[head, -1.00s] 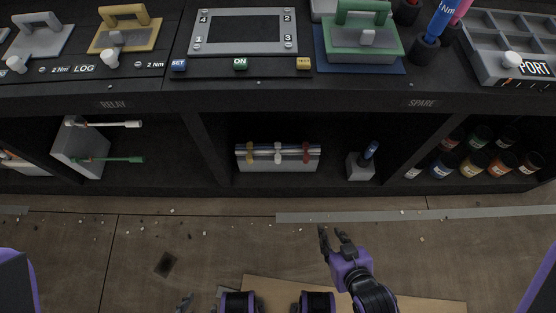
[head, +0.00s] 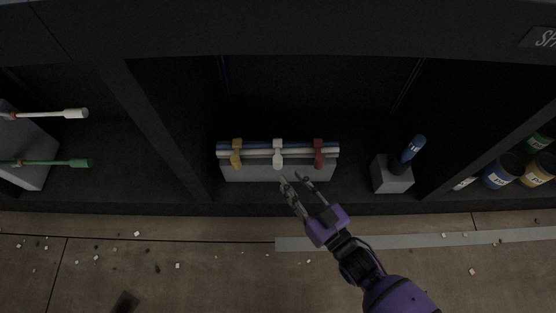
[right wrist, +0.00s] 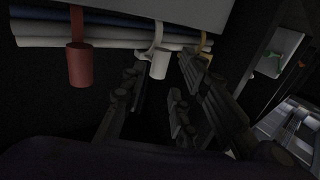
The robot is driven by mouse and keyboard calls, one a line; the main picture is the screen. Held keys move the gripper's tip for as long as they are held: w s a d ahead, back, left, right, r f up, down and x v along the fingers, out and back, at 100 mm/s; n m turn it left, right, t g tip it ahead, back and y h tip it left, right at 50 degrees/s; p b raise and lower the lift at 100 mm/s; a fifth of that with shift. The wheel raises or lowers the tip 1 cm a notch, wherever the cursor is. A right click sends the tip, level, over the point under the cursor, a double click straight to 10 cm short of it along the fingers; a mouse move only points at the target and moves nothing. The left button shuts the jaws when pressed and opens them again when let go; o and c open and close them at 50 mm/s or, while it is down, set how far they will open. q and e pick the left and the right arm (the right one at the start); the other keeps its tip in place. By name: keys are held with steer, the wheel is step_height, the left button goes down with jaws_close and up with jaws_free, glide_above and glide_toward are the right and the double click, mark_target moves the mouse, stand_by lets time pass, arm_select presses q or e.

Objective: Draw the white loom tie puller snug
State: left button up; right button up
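The white loom tie puller (head: 278,160) hangs at the middle of the cable loom (head: 258,151), which lies along a grey block (head: 258,172) in the open middle bay. In the right wrist view the white puller (right wrist: 159,63) hangs below the loom (right wrist: 105,37). A yellow tie (head: 237,155) is to its left and a red tie (head: 318,155) to its right. My right gripper (head: 298,184) is open, its fingers just below and in front of the white puller. In the right wrist view its fingers (right wrist: 158,98) are apart, with the puller at their far end. Contact cannot be told. My left gripper is out of view.
A grey holder (head: 391,175) with a blue-handled tool (head: 413,149) stands to the right. Dividers bound the bay, and the console edge (head: 270,30) overhangs it. White and green rods (head: 45,163) stick out at the left. Jars (head: 503,172) stand at the far right.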

mark_target(280, 164)
steer(key=shift+w+a+r, duration=0.2)
steer(key=shift+r, duration=0.2)
steer(key=shift+w+a+r, duration=0.15)
steer(key=shift+r, duration=0.25)
steer(key=b+x, duration=0.2)
steer(key=x, duration=0.4)
steer(key=shift+w+a+b, duration=0.25)
steer(key=shift+w+b, duration=0.05)
steer(key=shift+b, duration=0.1)
jaws_close()
